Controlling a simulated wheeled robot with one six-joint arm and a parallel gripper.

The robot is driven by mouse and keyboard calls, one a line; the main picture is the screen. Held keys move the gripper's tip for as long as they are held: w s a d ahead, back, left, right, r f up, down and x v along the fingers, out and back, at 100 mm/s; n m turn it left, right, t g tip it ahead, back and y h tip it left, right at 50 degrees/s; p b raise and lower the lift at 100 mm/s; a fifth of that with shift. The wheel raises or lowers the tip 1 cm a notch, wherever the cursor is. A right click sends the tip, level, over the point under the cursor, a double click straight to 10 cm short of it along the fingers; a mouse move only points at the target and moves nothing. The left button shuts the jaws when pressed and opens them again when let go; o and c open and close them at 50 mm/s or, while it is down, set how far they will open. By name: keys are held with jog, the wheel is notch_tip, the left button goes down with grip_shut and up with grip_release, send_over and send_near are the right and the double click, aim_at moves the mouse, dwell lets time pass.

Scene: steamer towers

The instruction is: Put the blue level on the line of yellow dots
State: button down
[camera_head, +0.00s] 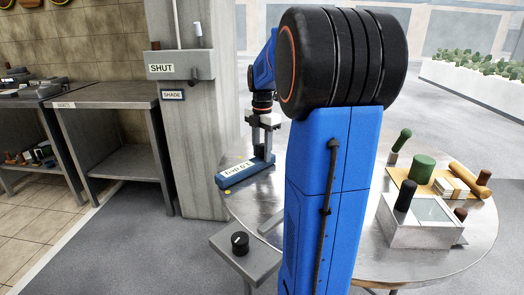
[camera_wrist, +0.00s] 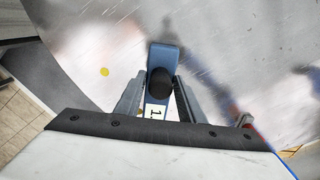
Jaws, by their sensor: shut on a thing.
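The blue level (camera_head: 238,175) is a long flat bar with a white label, at the left side of the round metal table. My gripper (camera_head: 263,138) points down over its far end and is shut on it. In the wrist view the level (camera_wrist: 164,55) lies between the fingers, with its dark round knob (camera_wrist: 160,82) in the middle. I cannot tell whether the level touches the table. One yellow dot (camera_head: 228,192) shows beside the level's near end; in the wrist view a yellow dot (camera_wrist: 104,72) lies left of the level. Other dots are not visible; my arm hides the table's middle.
The round table (camera_head: 440,258) holds a wooden board (camera_head: 408,178) with a green cylinder (camera_head: 422,168), and a grey box (camera_head: 420,222) at the right. A grey stand with a black knob (camera_head: 240,243) is at the front. A pillar (camera_head: 195,130) stands left of the table.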

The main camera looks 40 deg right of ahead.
jog(key=shift+f, duration=0.2)
jog(key=c, duration=1.1)
grip_release()
notch_tip(320, 180, up, 17)
jog(key=shift+r, duration=0.2)
